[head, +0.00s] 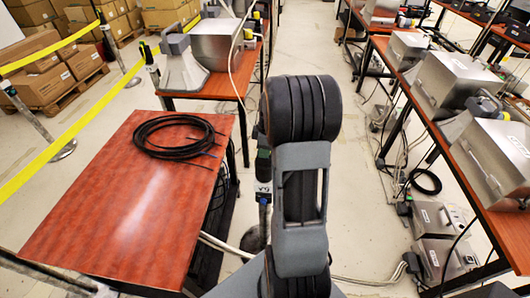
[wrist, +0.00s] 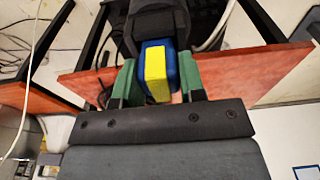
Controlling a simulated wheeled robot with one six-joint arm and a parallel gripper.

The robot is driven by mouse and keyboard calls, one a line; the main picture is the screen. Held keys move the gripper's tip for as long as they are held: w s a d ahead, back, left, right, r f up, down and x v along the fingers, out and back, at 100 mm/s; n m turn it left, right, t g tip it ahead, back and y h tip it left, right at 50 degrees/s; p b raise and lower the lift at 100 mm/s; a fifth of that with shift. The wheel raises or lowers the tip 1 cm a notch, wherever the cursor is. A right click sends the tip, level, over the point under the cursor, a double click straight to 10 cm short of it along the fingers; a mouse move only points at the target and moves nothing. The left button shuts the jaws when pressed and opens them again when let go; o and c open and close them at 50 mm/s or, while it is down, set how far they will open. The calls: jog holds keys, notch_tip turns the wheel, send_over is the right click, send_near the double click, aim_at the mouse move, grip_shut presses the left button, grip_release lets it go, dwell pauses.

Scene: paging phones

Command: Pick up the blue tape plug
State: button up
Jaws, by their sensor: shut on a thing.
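The blue tape plug (wrist: 171,56) shows in the wrist view as a blue block with a yellow front face. My gripper (wrist: 159,78) has a green finger on each side of it and is shut on it. A dark part lies directly beyond the plug at the top of the wrist view; I cannot tell whether it belongs to the plug. A red-brown wooden surface (wrist: 235,72) lies behind the fingers. In the head view my arm stands in the middle and the plug cannot be made out.
In the head view a red-brown table (head: 110,225) at left bears a coiled black cable (head: 180,137). A farther table holds a grey machine (head: 218,45). Tables with metal boxes (head: 455,85) line the right, with cables and boxes on the floor. Yellow tape (head: 85,115) bars the left.

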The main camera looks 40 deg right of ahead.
jog(key=c, duration=0.4)
jog(key=shift+o, duration=0.2)
jog(key=shift+r, duration=0.1)
